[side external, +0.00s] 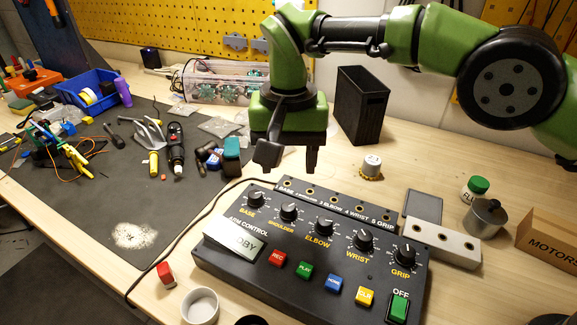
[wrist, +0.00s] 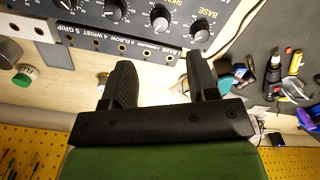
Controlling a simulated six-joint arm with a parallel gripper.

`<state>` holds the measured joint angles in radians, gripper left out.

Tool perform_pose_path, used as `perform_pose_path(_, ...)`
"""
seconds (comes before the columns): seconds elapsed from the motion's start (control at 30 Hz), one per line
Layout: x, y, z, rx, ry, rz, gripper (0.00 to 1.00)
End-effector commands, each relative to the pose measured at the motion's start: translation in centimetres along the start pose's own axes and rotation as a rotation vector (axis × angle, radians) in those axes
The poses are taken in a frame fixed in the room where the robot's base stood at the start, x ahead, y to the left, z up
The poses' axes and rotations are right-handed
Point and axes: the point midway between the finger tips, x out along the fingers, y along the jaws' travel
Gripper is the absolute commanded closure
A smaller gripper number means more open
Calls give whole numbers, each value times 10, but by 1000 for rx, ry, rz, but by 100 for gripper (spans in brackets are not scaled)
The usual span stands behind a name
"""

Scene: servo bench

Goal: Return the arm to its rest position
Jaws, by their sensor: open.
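My gripper (side external: 290,160) hangs pointing down above the back edge of the black control box (side external: 225,275). Its two fingers are apart with nothing between them; they also show in the wrist view (wrist: 160,72). The box carries a row of knobs labelled base, shoulder, elbow, wrist and grip. In front of them are a red REC button (side external: 277,259), a green PLAY button (side external: 304,271), a blue HOME button (side external: 333,283) and a yellow CLR button (side external: 365,296). A green switch (side external: 398,308) sits under the word OFF. The small display (side external: 233,238) reads partly "DBY".
A black bin (side external: 362,105) and a clear case (side external: 220,82) stand behind the gripper. A green-capped jar (side external: 475,189), a metal pot (side external: 485,217) and a MOTORS box (side external: 550,240) stand at right. Tools lie on the dark mat (side external: 105,200) at left.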

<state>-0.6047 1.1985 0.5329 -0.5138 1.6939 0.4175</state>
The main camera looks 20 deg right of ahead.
Motion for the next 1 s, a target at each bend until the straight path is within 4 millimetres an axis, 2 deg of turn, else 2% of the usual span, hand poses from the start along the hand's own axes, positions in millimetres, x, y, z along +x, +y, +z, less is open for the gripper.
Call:
perform_pose_path(0.37, 0, 0, 0, 0, 0, 0, 46)
perform_pose_path(0.47, -5, 2, -2, 0, 3, -6, 46)
perform_pose_path(0.57, -24, 10, -8, -3, 13, -29, 46)
perform_pose_path(0.67, -59, 28, -16, -7, 33, -70, 46)
perform_pose_path(0.8, -112, 67, -20, -15, 78, -138, 46)
perform_pose_path(0.87, -131, 86, -18, -18, 101, -166, 46)
perform_pose_path(1.0, -169, 131, -3, -21, 161, -227, 46)
